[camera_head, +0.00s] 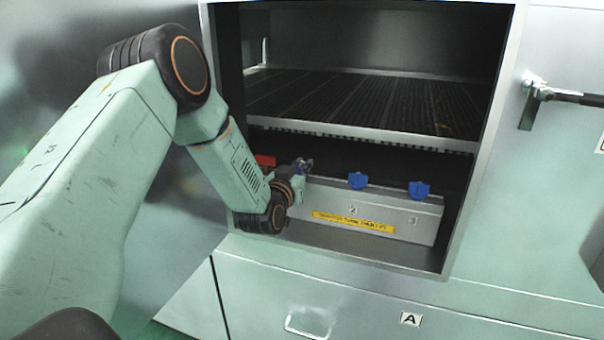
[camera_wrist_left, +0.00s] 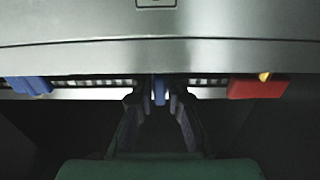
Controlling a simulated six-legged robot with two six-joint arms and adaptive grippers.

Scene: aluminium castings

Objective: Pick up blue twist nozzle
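Two blue twist nozzles show on the grey box (camera_head: 340,222) in the head view: a middle one (camera_head: 357,180) above the mark 2 and a right one (camera_head: 419,190) above the mark 3. My left gripper (camera_head: 303,166) is at the box's left part, by another blue piece that it largely hides. In the left wrist view this blue nozzle (camera_wrist_left: 160,90) stands between the two dark fingers of my left gripper (camera_wrist_left: 158,98). The fingers look apart, with narrow gaps on both sides of it. Another blue nozzle (camera_wrist_left: 30,86) is at the left there. My right gripper is not in view.
A red piece (camera_head: 265,160) sits left of my gripper; it also shows at the right in the left wrist view (camera_wrist_left: 258,87). A slotted shelf (camera_head: 350,100) hangs above the box. Metal cabinet walls close in both sides. A yellow label (camera_head: 353,222) is on the box front.

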